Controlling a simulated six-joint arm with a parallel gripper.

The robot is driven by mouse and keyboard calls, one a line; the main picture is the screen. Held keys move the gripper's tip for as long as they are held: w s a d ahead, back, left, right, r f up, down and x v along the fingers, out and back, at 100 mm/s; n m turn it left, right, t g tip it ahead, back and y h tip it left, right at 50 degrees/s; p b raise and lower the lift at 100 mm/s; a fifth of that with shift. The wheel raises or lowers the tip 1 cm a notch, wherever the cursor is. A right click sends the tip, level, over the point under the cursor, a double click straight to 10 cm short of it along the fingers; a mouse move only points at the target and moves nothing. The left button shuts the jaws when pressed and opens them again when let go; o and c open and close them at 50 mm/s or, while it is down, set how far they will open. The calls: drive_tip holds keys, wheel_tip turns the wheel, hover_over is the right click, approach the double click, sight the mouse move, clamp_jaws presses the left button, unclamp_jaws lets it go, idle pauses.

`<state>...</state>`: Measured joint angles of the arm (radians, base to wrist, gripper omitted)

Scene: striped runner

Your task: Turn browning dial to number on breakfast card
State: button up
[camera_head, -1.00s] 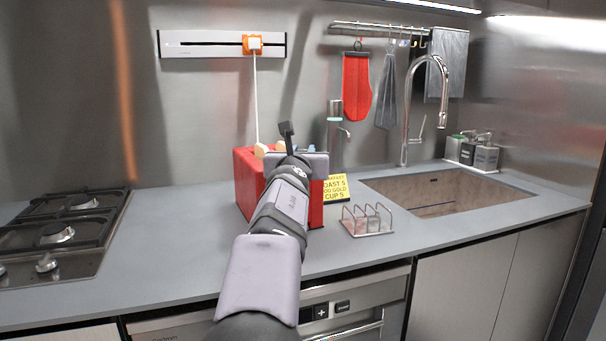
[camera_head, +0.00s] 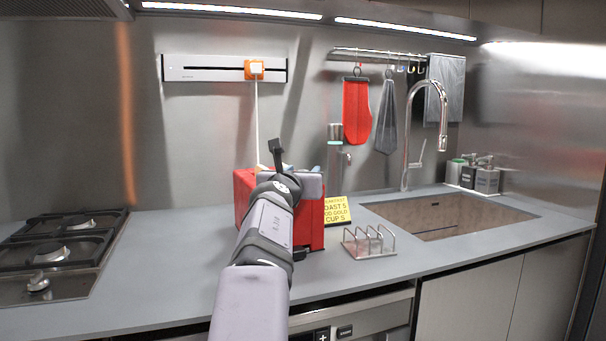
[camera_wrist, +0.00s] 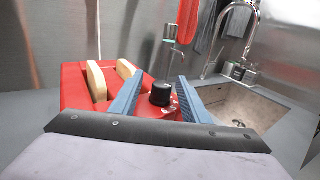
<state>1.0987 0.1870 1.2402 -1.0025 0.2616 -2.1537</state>
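The red toaster (camera_head: 310,226) stands on the counter behind my arm, which hides much of it. In the wrist view, its red top (camera_wrist: 76,88) holds two bread slices (camera_wrist: 97,80). A black round dial (camera_wrist: 161,94) sits on the toaster between the two blue fingers of my gripper (camera_wrist: 159,80). The fingers are open, one on each side of the dial, with a visible gap; contact is not seen.
A wire toast rack (camera_head: 368,242) stands right of the toaster, in front of the card. A steel sink (camera_head: 450,216) with a tall tap (camera_head: 408,130) is at the right. A gas hob (camera_head: 60,250) is at the left. The counter between hob and toaster is clear.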

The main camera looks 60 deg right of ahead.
drive_tip(key=shift+s+a, duration=0.1)
drive_tip(key=b+v, duration=0.1)
drive_tip(key=v, duration=0.6)
idle(0.4)
